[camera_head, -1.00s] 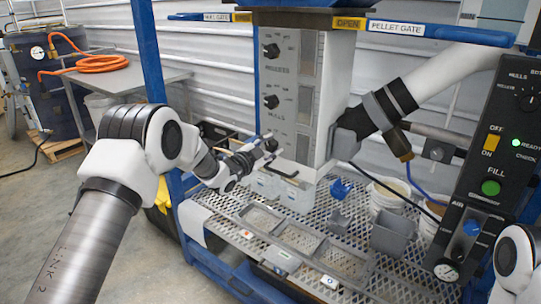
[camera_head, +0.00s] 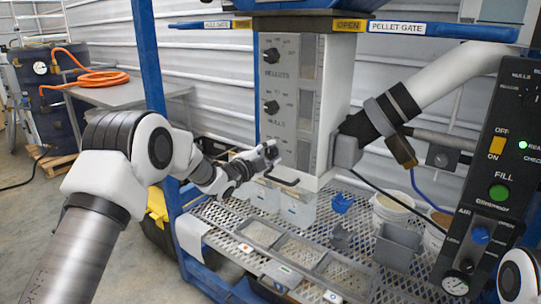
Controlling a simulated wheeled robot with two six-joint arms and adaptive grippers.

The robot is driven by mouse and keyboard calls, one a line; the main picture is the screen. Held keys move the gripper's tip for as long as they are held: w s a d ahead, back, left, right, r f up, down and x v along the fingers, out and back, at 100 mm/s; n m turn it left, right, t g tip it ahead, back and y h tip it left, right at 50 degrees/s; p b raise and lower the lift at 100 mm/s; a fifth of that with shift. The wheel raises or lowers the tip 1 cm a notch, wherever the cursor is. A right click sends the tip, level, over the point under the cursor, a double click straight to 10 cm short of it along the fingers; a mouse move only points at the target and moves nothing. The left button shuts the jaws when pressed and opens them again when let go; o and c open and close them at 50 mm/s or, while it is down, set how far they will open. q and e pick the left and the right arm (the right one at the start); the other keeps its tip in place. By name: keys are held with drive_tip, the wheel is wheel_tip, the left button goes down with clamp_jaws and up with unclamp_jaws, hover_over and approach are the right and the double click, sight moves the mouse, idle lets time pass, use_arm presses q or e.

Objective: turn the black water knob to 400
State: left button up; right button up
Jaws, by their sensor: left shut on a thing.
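My left gripper (camera_head: 270,152) reaches in from the left to the lower part of the grey panel (camera_head: 292,125) on the white hopper. Its fingers are shut on a small dark thing at the panel, which I take to be the black water knob. The fingers cover most of that knob, so its pointer and scale cannot be read. Two more black knobs show above it: the pellets knob (camera_head: 271,56) and a middle knob (camera_head: 271,107). My right gripper is not in view.
A black control box (camera_head: 485,190) with a green fill button (camera_head: 499,192) stands at the right. Below the hopper, a mesh table (camera_head: 340,225) holds shallow trays, a grey scoop bin (camera_head: 398,245) and white buckets (camera_head: 392,207). A blue post (camera_head: 150,60) stands left of the panel.

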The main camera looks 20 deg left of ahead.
use_arm(q)
drive_tip(key=o, duration=1.2)
drive_tip(key=shift+c, duration=0.2)
